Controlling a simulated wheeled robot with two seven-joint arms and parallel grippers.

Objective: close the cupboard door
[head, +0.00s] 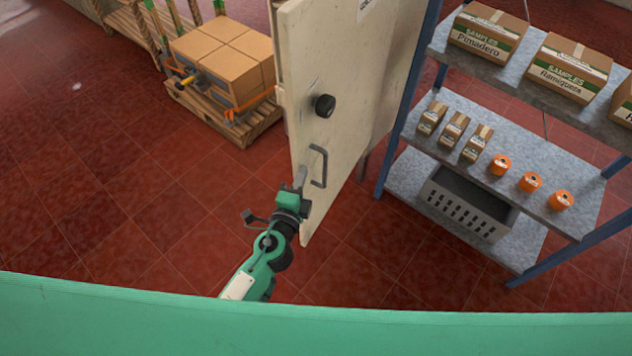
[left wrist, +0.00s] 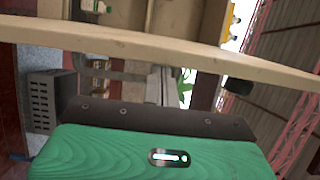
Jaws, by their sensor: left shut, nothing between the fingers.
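The cupboard door (head: 345,80) is a cream panel standing open in the middle of the head view. It has a round black knob (head: 325,105) and a grey bar handle (head: 318,166) below it. My left gripper (head: 300,178) is shut and empty, with its fingertips close beside the door's lower part, just left of the handle. I cannot tell whether it touches. In the left wrist view the door (left wrist: 150,44) crosses as a pale band above the gripper, with the black knob (left wrist: 237,87) at right. The cupboard body is mostly hidden behind the door. My right gripper is not in view.
A shelf rack (head: 535,160) with blue posts stands right of the door, holding sample boxes, small cartons, orange rolls and a grey crate (head: 465,205). A pallet with cardboard boxes (head: 225,60) stands at upper left. The red tiled floor at left is clear.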

